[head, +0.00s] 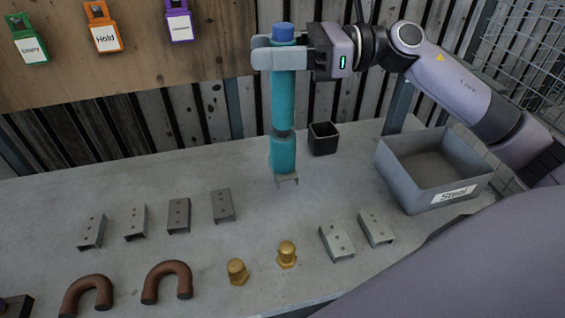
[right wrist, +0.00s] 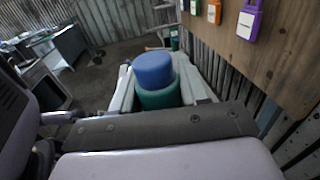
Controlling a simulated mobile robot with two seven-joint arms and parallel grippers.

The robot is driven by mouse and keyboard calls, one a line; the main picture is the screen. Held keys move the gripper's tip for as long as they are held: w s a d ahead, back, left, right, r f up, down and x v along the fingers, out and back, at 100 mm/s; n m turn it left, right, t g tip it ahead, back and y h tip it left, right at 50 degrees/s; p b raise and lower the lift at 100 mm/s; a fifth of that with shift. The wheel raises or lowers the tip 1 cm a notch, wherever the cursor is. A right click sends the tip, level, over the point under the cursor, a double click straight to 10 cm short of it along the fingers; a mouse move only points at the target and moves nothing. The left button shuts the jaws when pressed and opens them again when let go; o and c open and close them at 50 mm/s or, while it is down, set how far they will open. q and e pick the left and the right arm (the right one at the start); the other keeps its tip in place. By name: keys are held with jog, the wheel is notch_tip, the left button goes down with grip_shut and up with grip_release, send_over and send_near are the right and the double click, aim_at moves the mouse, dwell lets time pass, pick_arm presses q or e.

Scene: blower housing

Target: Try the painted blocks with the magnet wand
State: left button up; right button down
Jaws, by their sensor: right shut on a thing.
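My right gripper (head: 276,57) is shut on the magnet wand (head: 282,105), a teal upright cylinder with a blue top and a dark band low down. In the right wrist view the wand's blue top (right wrist: 153,70) stands between the fingers. A small grey channel-shaped block (head: 288,181) is at the wand's lower end and seems to touch it; I cannot tell whether it is lifted off the bench. Several similar grey blocks stand in a row at left, one of them here (head: 222,206), and two lighter ones (head: 337,241) stand at right. My left gripper is not in view.
A grey bin (head: 408,186) labelled "Steel" stands at right, looking empty. A small black cup (head: 323,139) is behind the wand. Two brown U-bends (head: 167,281) and two brass fittings (head: 237,271) lie in front. Coloured tags (head: 104,30) hang on the back board. The bench's left rear is clear.

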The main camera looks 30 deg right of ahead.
jog(key=shift+r, duration=0.2)
jog(key=shift+r, duration=3.65)
